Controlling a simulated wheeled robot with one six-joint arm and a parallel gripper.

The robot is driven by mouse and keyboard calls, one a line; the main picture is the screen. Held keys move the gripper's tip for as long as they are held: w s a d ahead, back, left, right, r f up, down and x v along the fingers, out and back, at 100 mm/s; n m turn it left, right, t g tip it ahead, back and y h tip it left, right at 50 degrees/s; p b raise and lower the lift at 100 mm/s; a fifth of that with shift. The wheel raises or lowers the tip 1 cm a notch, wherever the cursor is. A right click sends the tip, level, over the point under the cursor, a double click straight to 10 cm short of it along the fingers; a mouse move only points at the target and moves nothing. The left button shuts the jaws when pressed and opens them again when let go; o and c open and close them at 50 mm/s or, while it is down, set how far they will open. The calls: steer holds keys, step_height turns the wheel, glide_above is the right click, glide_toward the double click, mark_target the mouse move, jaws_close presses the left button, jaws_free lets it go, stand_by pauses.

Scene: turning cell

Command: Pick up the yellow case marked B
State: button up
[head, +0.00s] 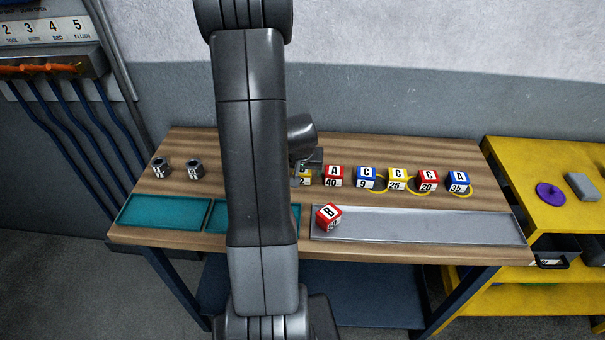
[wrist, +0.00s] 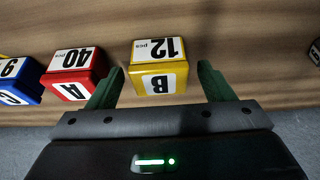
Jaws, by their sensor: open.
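The yellow case marked B (wrist: 158,66), with 12 pcs on its other visible face, stands on the wooden bench in the wrist view. My gripper (wrist: 159,72) is open, with its green fingers on either side of the near part of the case and a gap on each side. In the head view only a sliver of the yellow case (head: 306,178) shows beside my arm. My gripper (head: 310,166) is just above it there, and its fingers are mostly hidden.
A red A case (wrist: 73,73) stands close left of my gripper's left finger in the wrist view. Blue, yellow and red cases continue the row rightward in the head view. A red B case (head: 328,217) sits on the grey tray (head: 430,228). Two dark metal parts (head: 195,169) stand left.

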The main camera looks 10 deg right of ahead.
steer(key=shift+w+f, duration=0.1)
steer(key=shift+f, duration=0.2)
